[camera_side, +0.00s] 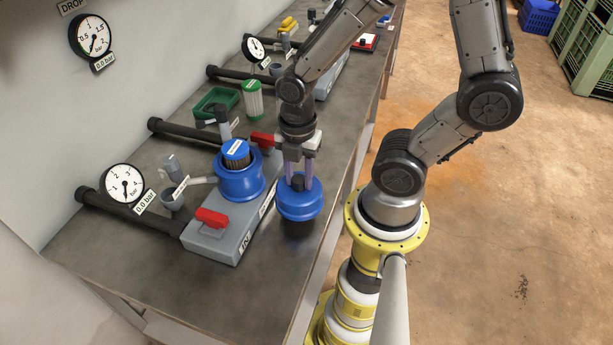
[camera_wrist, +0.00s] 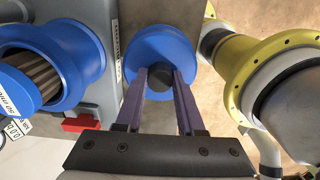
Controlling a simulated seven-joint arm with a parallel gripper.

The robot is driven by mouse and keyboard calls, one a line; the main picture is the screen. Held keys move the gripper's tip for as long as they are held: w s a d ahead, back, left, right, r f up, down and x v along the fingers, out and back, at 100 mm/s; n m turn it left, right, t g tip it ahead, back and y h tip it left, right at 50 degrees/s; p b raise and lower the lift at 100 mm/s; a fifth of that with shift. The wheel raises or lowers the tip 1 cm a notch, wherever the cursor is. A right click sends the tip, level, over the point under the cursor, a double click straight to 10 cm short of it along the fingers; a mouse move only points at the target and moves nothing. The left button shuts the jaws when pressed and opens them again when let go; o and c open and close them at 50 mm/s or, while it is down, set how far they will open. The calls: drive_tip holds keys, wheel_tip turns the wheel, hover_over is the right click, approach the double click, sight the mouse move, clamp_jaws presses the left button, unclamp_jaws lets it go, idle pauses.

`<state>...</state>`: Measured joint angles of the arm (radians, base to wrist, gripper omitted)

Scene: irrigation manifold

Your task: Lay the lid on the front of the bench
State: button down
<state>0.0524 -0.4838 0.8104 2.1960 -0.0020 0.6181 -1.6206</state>
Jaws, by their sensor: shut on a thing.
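The lid (camera_side: 300,202) is a round blue cap with a dark knob on top. My gripper (camera_side: 299,180) is shut on that knob from above, with the lid below its fingers. The lid is over the front part of the bench (camera_side: 262,290), beside the grey manifold block, with a dark shadow under it. I cannot tell whether it touches the bench. In the wrist view the lid (camera_wrist: 160,55) is between and beyond the two purple fingers (camera_wrist: 160,85), which meet the dark knob.
The open blue filter housing (camera_side: 238,182) with its cartridge stands on the grey block (camera_side: 225,235), left of the lid. Red handles (camera_side: 212,217) sit on the block's ends. A pressure gauge (camera_side: 124,184) and pipes are further left. The bench's front edge is close on the right.

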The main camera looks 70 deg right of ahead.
drive_tip(key=shift+f, duration=2.15)
drive_tip(key=shift+f, duration=0.1)
drive_tip(key=c, duration=0.5)
unclamp_jaws()
wheel_tip(320, 180, up, 12)
drive_tip(key=shift+r, duration=0.2)
wheel_tip(320, 180, up, 5)
drive_tip(key=m+t, duration=0.3)
drive_tip(key=m, duration=0.5)
wheel_tip(320, 180, up, 5)
drive_tip(key=m+t, duration=0.3)
drive_tip(key=m, duration=0.7)
hover_over(299, 190)
drive_tip(key=s, duration=0.2)
drive_tip(key=shift+s+d+r, duration=0.15)
drive_tip(key=shift+d+r, duration=0.05)
